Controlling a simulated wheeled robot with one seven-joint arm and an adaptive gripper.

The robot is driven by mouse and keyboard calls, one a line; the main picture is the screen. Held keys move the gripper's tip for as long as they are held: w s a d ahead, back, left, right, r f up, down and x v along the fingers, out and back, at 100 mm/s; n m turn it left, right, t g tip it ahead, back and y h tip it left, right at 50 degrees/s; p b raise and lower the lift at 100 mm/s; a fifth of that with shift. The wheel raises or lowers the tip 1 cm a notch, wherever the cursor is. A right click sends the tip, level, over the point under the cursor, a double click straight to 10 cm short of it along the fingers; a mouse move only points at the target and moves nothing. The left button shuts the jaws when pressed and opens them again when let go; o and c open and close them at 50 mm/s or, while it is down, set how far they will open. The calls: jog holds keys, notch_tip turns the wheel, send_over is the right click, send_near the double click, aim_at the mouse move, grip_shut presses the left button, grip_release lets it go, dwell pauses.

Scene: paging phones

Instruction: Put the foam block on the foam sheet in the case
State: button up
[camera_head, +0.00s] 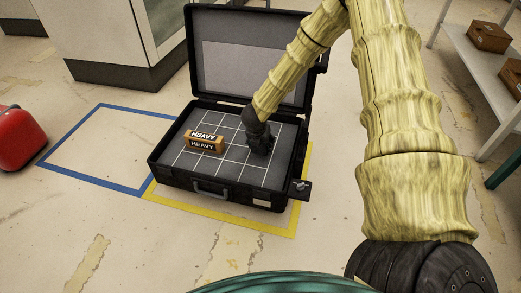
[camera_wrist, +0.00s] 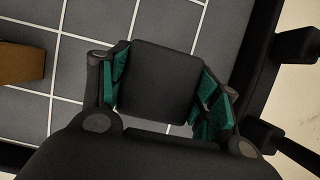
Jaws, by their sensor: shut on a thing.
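The open black case (camera_head: 230,197) lies on the floor with its lid raised at the back. A grey foam sheet (camera_head: 172,156) with white grid lines lines its bottom; it fills much of the wrist view (camera_wrist: 78,60). My gripper (camera_head: 260,147) is low over the right part of the sheet. In the wrist view my gripper (camera_wrist: 162,78) is shut on a dark, square-faced foam block (camera_wrist: 158,90), with teal pads on either side of it. The fingers mostly hide the block in the head view. I cannot tell whether its underside touches the sheet.
An orange-brown block marked HEAVY (camera_head: 204,143) lies on the sheet, left of my gripper, and shows at the wrist view's left edge (camera_wrist: 20,62). Yellow floor tape (camera_head: 250,224) surrounds the case. A blue-taped area (camera_head: 68,177) and a red case (camera_head: 18,140) are left.

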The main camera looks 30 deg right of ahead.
jog(key=shift+w+d+f, duration=0.1)
jog(key=shift+w+d, duration=0.1)
jog(key=shift+w, duration=0.35)
notch_tip(320, 180, down, 4)
jog(key=b, duration=0.3)
jog(key=shift+s+r, duration=0.1)
jog(key=shift+r, duration=0.2)
jog(key=o, duration=0.8)
jog(key=p+v, duration=0.5)
jog(key=v, duration=0.7)
